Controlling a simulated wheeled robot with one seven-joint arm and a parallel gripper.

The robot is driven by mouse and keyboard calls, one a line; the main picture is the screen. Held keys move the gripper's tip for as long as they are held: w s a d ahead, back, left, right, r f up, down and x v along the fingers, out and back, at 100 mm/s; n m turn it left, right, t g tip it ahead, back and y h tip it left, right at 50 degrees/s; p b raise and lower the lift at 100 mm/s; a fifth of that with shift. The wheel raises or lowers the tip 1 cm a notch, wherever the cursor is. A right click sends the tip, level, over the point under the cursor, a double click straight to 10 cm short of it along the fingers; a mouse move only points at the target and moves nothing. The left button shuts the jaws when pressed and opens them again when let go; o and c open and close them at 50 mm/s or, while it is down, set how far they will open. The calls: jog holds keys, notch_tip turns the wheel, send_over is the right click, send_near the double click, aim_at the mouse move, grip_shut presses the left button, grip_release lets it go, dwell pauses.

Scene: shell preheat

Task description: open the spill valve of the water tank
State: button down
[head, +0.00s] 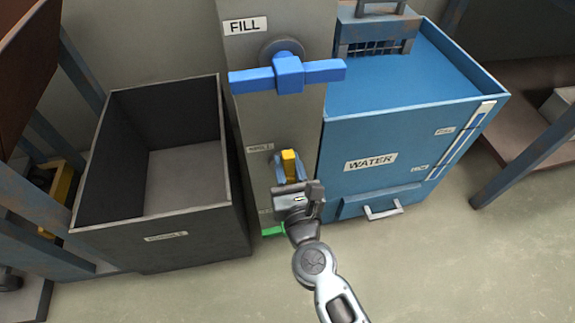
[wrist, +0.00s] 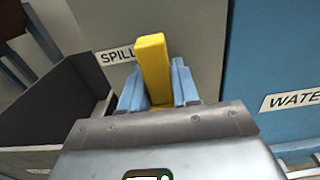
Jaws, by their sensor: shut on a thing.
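The spill valve has a yellow lever (head: 289,164) on the front of the grey column, below the blue FILL valve. In the wrist view the lever (wrist: 153,68) stands upright beside the SPILL label (wrist: 117,55). My gripper (head: 284,172) has its blue fingers on both sides of the lever; they also show in the wrist view (wrist: 158,90). It is shut on the lever. The lever's lower part is hidden by my gripper. The water tank (head: 345,185) is the blue box labelled WATER, right of the column, with blue water inside.
The blue FILL handle (head: 289,74) lies crosswise higher on the column. An open dark bin (head: 160,220) stands close on the left. A green piece (head: 273,231) shows low on the column. A drawer-like front with a handle (head: 383,211) juts from the tank. The floor in front is clear.

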jog(key=shift+f, duration=0.1)
jog(key=c, duration=0.9)
grip_release()
jog(key=shift+s, duration=0.15)
jog(key=shift+v, duration=3.8)
